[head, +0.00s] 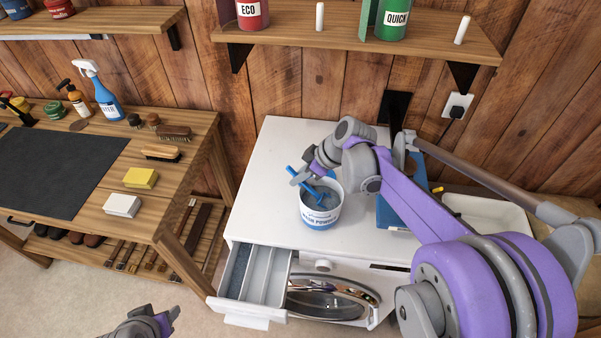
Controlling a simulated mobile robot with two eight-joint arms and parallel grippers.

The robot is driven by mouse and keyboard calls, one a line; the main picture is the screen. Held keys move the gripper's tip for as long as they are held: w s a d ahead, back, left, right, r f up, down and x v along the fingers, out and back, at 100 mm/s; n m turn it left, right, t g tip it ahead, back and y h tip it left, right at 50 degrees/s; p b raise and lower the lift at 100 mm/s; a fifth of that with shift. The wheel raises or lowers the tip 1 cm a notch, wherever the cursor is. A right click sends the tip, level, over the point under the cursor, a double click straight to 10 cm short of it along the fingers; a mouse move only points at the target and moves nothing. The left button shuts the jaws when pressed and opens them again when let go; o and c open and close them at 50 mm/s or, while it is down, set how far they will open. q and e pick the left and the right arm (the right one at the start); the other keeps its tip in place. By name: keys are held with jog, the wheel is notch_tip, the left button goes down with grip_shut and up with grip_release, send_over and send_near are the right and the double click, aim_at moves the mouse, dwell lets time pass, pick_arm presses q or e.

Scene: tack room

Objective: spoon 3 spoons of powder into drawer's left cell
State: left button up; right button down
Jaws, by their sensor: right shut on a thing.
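A white tub of wash powder (322,215) with a blue label stands on top of the white washing machine (270,160). Bluish powder shows inside it. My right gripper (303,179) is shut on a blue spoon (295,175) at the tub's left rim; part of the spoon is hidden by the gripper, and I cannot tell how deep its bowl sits. The drawer (262,308) is pulled out at the machine's front left. Its left cell (237,272) has a speckled blue-grey look; the other cells look pale and empty. My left gripper (172,316) is low, left of the drawer; its jaw opening is unclear.
A blue object (390,212) and a white tray (485,212) lie right of the tub, partly behind my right arm. The round door (330,298) is below the machine's top. A wooden bench (190,190) with bottles, brushes and sponges stands left. A shelf hangs above.

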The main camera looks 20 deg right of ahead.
aim_at(289, 166)
jog(key=shift+w+a+r+g+h, duration=0.1)
jog(key=shift+w+a+g+h, duration=0.3)
jog(key=shift+w+a+g, duration=0.15)
jog(key=shift+w+a+r+g+h+p, duration=0.25)
jog(key=shift+w+a+g+h, duration=0.05)
jog(key=shift+g+h, duration=0.25)
jog(key=shift+w+a+r+g+h+p, duration=0.2)
jog(key=shift+w+a+g+h+p, duration=0.05)
jog(key=shift+g+h, duration=0.3)
pick_arm(q)
jog(key=shift+w+r+p, duration=0.25)
jog(key=shift+w+r, duration=0.2)
jog(key=shift+r, duration=0.4)
jog(key=shift+w+r+p, duration=0.25)
jog(key=shift+w+r, duration=0.15)
jog(key=shift+r, duration=0.4)
pick_arm(e)
jog(key=shift+w+a+r+g+h, duration=0.2)
jog(key=shift+r+g+h, duration=0.15)
jog(key=shift+r, duration=0.15)
jog(key=shift+w+a+r+g+h, duration=0.15)
jog(key=shift+r+g+h, duration=0.15)
jog(key=shift+r+h, duration=0.15)
jog(key=shift+w+a+r+g+h, duration=0.2)
jog(key=shift+r+g+h, duration=0.1)
jog(key=shift+r, duration=0.2)
jog(key=shift+s, duration=0.1)
